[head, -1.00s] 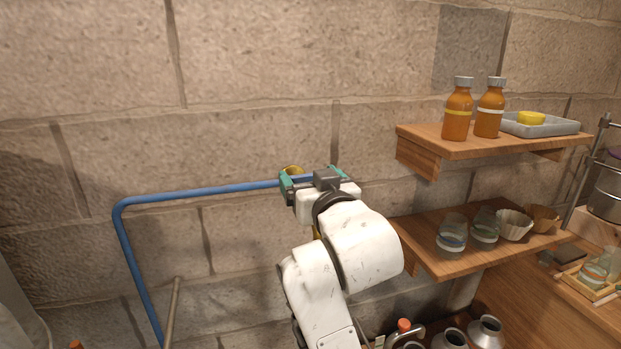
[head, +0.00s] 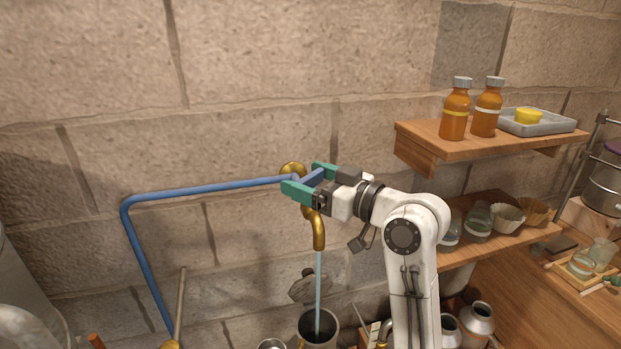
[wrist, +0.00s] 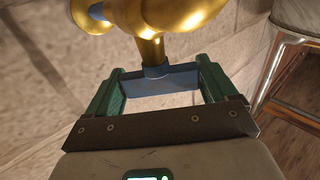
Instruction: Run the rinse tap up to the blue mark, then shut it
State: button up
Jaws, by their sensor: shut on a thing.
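The brass rinse tap (head: 319,232) is on the stone wall at the end of the blue pipe (head: 215,188). Its blue lever handle (head: 312,178) sits between the green fingers of my gripper (head: 309,180), which is shut on it. In the wrist view the handle (wrist: 158,82) spans between both fingers (wrist: 160,88), below the brass body (wrist: 155,20). A stream of water (head: 318,290) runs from the spout into an open grey vessel (head: 319,328) below. The water level and any blue mark cannot be seen.
Two wooden shelves on the right hold orange bottles (head: 456,112), a grey tray (head: 540,124), glass jars and bowls (head: 507,216). Metal jugs (head: 476,322) stand low at right. A wooden stick (head: 180,305) leans at lower left. The wall above the tap is clear.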

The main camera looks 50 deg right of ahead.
jog(key=shift+f+n+y, duration=0.1)
jog(key=shift+n+y, duration=0.5)
jog(key=shift+y, duration=0.3)
jog(key=shift+a+y, duration=0.15)
jog(key=shift+y, duration=0.15)
jog(key=o, duration=0.8)
jog(key=shift+o, duration=0.2)
jog(key=s+d+b, duration=0.1)
jog(key=s+d, duration=0.1)
jog(key=s, duration=0.8)
jog(key=shift+s, duration=0.3)
